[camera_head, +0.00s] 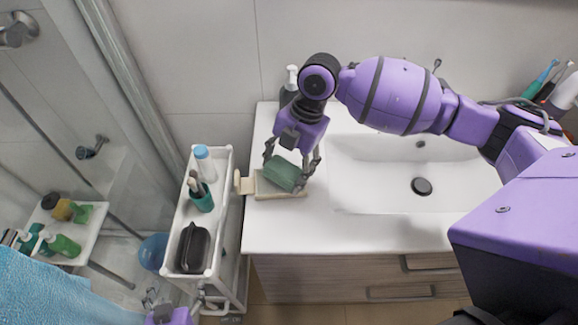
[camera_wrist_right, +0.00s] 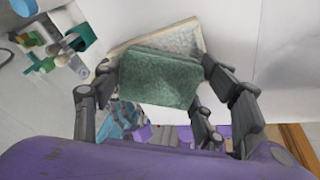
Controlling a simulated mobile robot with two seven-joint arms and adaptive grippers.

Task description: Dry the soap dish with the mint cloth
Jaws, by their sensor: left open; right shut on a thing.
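The mint cloth (camera_head: 284,173) is a folded green pad between the fingers of my right gripper (camera_head: 291,163). My right gripper is shut on it, pointing down over the left end of the counter. The soap dish (camera_head: 267,188) is a shallow beige tray under the cloth, which hides much of it. In the right wrist view the cloth (camera_wrist_right: 158,78) overlaps the pale dish (camera_wrist_right: 187,36); I cannot tell whether they touch. My left gripper (camera_head: 158,299) is open and empty at the bottom, in front of the cart.
A white cart (camera_head: 222,215) stands left of the counter (camera_head: 290,232), holding a blue-capped bottle (camera_head: 204,163), a green cup (camera_head: 201,198) and a black case (camera_head: 193,247). A beige wooden item (camera_head: 243,183) is beside the dish. The basin (camera_head: 390,185) is right.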

